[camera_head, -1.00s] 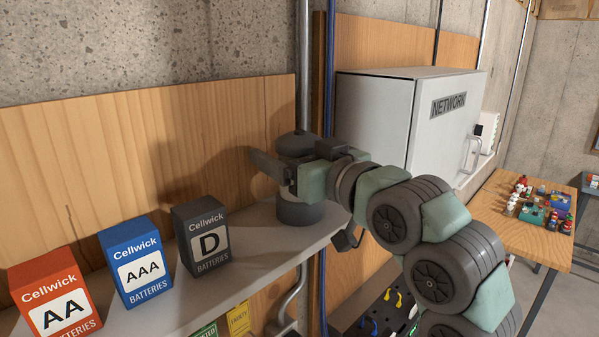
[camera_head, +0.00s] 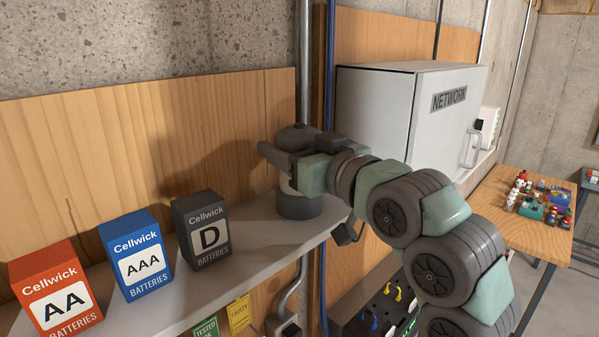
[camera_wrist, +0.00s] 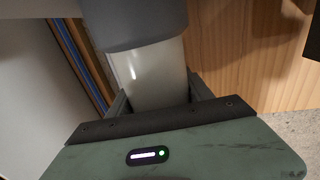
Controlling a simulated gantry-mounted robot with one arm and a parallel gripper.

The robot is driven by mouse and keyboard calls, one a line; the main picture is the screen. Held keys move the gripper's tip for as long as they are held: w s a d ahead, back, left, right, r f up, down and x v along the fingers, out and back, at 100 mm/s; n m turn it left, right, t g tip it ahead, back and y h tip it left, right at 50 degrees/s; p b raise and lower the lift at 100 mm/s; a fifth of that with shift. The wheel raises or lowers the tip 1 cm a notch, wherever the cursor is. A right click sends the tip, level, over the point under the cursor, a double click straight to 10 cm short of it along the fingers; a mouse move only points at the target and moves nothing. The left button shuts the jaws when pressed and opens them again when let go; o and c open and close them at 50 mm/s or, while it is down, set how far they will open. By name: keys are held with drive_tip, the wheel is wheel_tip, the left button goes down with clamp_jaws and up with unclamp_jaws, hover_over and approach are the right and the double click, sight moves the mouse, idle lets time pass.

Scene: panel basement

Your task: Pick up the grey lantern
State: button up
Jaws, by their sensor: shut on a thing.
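The grey lantern (camera_head: 299,205) stands upright at the right end of the shelf, with a dark grey base and cap and a pale middle. In the wrist view its pale middle (camera_wrist: 158,75) and a grey end part fill the space between the fingers. My gripper (camera_head: 284,164) is shut on the lantern around its pale middle. The arm reaches in from the right and hides part of the lantern. The base appears at the shelf surface; I cannot tell whether it is lifted clear.
Red AA (camera_head: 58,290), blue AAA (camera_head: 136,257) and dark D (camera_head: 202,232) battery boxes stand left of the lantern on the grey shelf (camera_head: 255,244). A wood panel is close behind. A pipe (camera_head: 303,60) and the network cabinet (camera_head: 385,110) are to the right.

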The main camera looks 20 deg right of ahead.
clamp_jaws()
drive_tip(key=shift+r, duration=0.1)
wheel_tip(320, 180, up, 20)
drive_tip(key=b, duration=0.2)
idle(0.6)
